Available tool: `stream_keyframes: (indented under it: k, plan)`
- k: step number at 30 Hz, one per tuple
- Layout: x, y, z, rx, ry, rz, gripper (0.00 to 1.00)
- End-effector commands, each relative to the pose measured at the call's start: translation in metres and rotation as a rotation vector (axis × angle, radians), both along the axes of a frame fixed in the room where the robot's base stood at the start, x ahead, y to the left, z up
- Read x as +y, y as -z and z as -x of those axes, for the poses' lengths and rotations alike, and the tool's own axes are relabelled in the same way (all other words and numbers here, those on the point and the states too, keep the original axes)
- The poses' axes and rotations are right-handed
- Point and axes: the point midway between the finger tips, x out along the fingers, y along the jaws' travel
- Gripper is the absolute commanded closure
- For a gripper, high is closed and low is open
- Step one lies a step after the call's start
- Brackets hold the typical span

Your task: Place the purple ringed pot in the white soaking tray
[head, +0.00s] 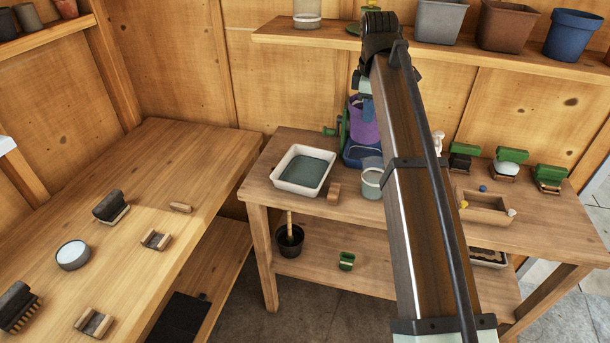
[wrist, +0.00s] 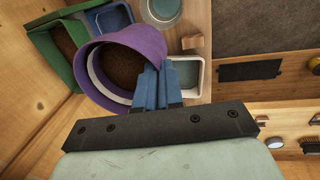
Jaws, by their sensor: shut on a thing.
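The purple ringed pot (wrist: 150,48) is in my gripper (wrist: 166,72), whose blue fingers are shut on its rim. A pale ring and brown soil show inside the pot. In the head view the pot (head: 362,124) is above the back of the bench, partly hidden by my arm. The white soaking tray (head: 295,189), with grey-green water in it, stands on the bench to the left of the pot and nearer. In the wrist view the tray (wrist: 205,78) is partly hidden behind my fingers. The pot is apart from the tray.
A green pot (wrist: 58,75) and a blue container (head: 351,163) are close beside or below the held pot. A pale round cup (head: 371,190) and a small wooden block (head: 334,194) stand right of the tray. A shelf (head: 290,39) runs above.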

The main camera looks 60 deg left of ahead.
Motion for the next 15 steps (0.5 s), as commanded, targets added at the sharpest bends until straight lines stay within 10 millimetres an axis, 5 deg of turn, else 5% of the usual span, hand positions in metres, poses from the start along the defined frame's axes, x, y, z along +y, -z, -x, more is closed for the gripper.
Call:
stream_keyframes:
  k: [6,15]
  plan:
    - [0.058,0.041,0.048,-0.003,-0.381,-0.006,1.0]
    - [0.097,0.068,0.089,-0.006,-0.683,-0.012,1.0]
